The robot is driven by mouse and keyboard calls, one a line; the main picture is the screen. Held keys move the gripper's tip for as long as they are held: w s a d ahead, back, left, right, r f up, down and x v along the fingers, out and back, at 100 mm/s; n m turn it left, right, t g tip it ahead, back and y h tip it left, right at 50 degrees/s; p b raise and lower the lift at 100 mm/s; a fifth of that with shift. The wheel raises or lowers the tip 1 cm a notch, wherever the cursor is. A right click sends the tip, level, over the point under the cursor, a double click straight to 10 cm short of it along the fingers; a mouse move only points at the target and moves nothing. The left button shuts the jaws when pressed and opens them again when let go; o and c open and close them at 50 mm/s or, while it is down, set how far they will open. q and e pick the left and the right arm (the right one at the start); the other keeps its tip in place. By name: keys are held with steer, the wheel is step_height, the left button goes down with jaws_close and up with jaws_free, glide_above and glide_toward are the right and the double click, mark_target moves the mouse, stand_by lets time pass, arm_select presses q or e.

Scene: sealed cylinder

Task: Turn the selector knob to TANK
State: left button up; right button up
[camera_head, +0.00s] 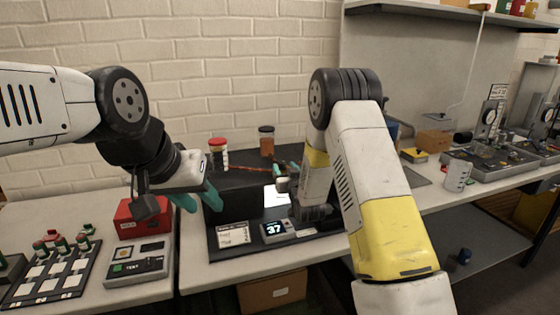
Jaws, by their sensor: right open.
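I cannot make out a selector knob or a TANK mark; my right arm hides part of the dark station in the middle. On that station (222,252) stands a small display box (277,231) reading 37, beside a white printed card (232,235). My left gripper (198,203) has teal fingers spread apart, with nothing seen between them, above the station's left edge. My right gripper (286,170) is open over the back of the station, its teal fingertips small and partly hidden by its own wrist.
A red box (142,217), a grey tester (137,264) and a rack of small vials (48,272) are at left. Two jars, one red-lidded (217,154) and one brown (266,141), stand behind. A beaker (457,177) and metal tray (495,160) are at right.

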steer(key=x, duration=0.7)
steer(key=shift+w+a, duration=0.1)
steer(key=shift+w, duration=0.1)
jaws_close()
